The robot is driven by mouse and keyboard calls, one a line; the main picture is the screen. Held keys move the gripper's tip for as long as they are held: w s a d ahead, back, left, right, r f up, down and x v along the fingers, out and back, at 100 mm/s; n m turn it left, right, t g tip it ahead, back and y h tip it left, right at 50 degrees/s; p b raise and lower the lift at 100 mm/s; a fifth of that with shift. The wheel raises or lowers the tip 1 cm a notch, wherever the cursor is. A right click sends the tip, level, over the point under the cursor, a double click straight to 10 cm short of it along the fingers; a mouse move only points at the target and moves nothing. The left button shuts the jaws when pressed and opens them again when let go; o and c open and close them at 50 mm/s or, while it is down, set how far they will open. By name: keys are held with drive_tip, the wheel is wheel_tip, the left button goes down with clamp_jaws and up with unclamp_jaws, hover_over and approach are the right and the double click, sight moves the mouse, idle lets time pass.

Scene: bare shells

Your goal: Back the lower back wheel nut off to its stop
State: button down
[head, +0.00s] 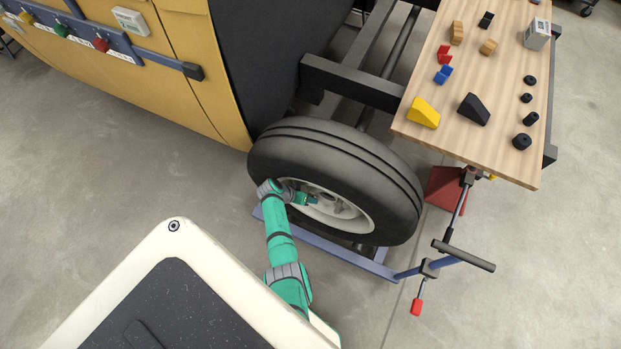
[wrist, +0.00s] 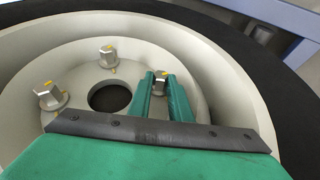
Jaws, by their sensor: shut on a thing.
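The wheel (head: 330,185) has a black tyre and a pale rim, and stands upright at the centre of the head view. My gripper (head: 310,199) reaches into the rim; in the wrist view its two green fingers (wrist: 161,88) are shut on a grey hex nut (wrist: 160,82) with a yellow mark. Two more grey nuts show in the wrist view, one at the upper middle (wrist: 107,57) and one at the left (wrist: 48,95). Both have yellow marks and sit around the dark hub hole (wrist: 109,98). The lower part of the rim is hidden by my gripper.
A blue frame (head: 330,246) runs under the wheel, with a dark-handled bar (head: 463,256) to its right. A wooden table (head: 490,90) with chocks and small parts stands at the upper right. A yellow cab panel (head: 160,60) is at the upper left. Floor is clear at left.

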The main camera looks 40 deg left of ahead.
drive_tip(key=shift+w+h, duration=0.1)
drive_tip(key=shift+h, duration=0.5)
drive_tip(key=shift+a+t+h, duration=0.15)
drive_tip(key=shift+t+h, duration=0.15)
drive_tip(key=shift+h, duration=0.1)
drive_tip(key=shift+s+f+n+h, duration=0.2)
drive_tip(key=shift+n+h, duration=0.1)
drive_tip(key=shift+h, duration=0.1)
idle(0.3)
drive_tip(key=c, duration=1.6)
unclamp_jaws()
drive_tip(key=shift+w+r, duration=0.1)
drive_tip(key=shift+r, duration=0.05)
